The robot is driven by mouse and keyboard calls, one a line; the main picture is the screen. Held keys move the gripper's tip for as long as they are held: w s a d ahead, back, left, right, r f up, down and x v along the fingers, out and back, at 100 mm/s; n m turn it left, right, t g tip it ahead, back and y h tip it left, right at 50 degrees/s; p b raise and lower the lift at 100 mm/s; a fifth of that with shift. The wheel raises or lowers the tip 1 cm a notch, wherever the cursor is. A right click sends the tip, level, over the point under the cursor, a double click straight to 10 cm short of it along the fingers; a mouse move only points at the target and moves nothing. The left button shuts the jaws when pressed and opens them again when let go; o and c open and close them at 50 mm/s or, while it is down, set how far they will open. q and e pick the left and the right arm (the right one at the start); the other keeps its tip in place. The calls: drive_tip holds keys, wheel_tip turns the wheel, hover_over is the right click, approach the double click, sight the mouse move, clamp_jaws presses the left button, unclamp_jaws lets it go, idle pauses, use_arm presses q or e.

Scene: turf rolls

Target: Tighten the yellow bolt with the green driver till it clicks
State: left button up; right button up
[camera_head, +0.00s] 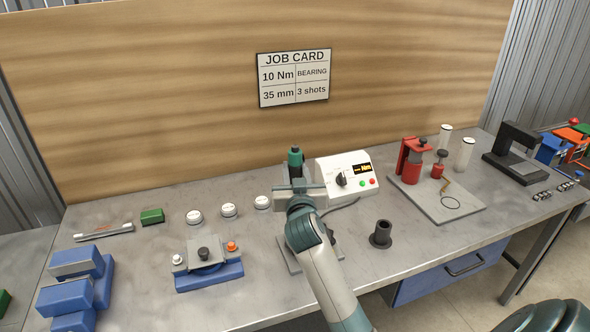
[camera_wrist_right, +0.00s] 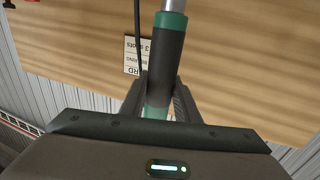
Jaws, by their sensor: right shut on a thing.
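My right gripper (camera_head: 297,184) is shut on the green driver (camera_head: 295,160) above the middle of the bench. The driver stands about upright, its green and black upper part showing above the jaws. In the right wrist view, the driver (camera_wrist_right: 168,60) passes between the jaws, with green bands and a grey metal shaft. Its lower end is hidden behind my gripper and arm in the head view. I cannot make out a yellow bolt; my arm covers much of the grey plate (camera_head: 285,256) below. My left gripper is not in view.
A controller box (camera_head: 345,174) stands right of the driver. A blue fixture (camera_head: 210,275) with orange and white knobs lies left. A dark flanged bush (camera_head: 381,235) stands right of my arm. A red press (camera_head: 413,160) is farther right. Several white round pieces stand behind the fixture.

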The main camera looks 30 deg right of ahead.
drive_tip(key=shift+f+b, duration=1.2)
drive_tip(key=shift+f, duration=0.45)
drive_tip(key=shift+f+p, duration=0.3)
drive_tip(key=shift+f, duration=0.6)
idle(4.5)
drive_tip(key=shift+r, duration=0.1)
